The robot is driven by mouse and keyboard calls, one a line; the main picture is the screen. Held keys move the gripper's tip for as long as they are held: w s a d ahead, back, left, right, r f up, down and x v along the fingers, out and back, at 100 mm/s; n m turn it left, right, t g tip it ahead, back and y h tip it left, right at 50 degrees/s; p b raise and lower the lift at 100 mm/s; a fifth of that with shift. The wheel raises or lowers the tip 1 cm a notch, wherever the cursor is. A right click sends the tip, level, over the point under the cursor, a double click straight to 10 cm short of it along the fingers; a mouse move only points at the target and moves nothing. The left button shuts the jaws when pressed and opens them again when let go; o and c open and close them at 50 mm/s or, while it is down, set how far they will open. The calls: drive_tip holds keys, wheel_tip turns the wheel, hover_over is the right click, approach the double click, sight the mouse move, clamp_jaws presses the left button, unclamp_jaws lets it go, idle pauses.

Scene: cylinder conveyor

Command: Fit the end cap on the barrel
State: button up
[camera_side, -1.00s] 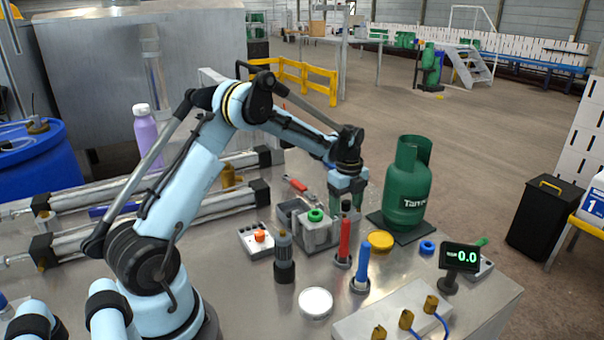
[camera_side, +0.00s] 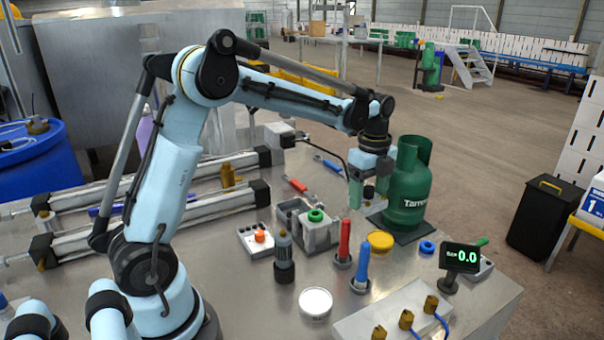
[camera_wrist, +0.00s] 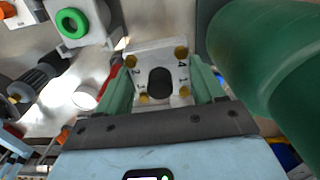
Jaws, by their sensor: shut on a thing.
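My gripper (camera_side: 369,192) has pale green fingers and hangs over the bench, just left of the green gas bottle. In the wrist view my gripper (camera_wrist: 162,82) is shut on a pale square plate, which looks like the end cap (camera_wrist: 135,75). It has numbered corners, brass-coloured round spots and a dark round centre. Two long silver cylinders with dark end blocks lie at the left; the nearer barrel (camera_side: 140,220) is partly behind my arm. I cannot tell which barrel is meant.
The green gas bottle (camera_side: 408,190) stands close beside my gripper. A grey block with a green ring (camera_side: 316,216), red (camera_side: 344,240) and blue (camera_side: 362,263) upright tools and a yellow disc (camera_side: 380,241) stand nearer the camera. A display (camera_side: 460,257) reads 0.0.

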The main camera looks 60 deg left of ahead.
drive_tip(key=shift+s+d+r, duration=0.15)
drive_tip(key=shift+d+r, duration=0.15)
drive_tip(key=shift+d, duration=0.15)
drive_tip(key=shift+s+r, duration=0.2)
drive_tip(key=shift+s, duration=0.05)
wheel_tip(320, 180, up, 2)
hover_over(315, 213)
drive_tip(key=shift+w+r+m, duration=0.1)
drive_tip(key=shift+r+m, duration=0.05)
drive_tip(key=shift+m, duration=0.15)
drive_tip(key=shift+f, duration=2.65)
drive_tip(key=shift+f, duration=0.7)
drive_tip(key=o, duration=1.4)
drive_tip(key=shift+r, duration=0.15)
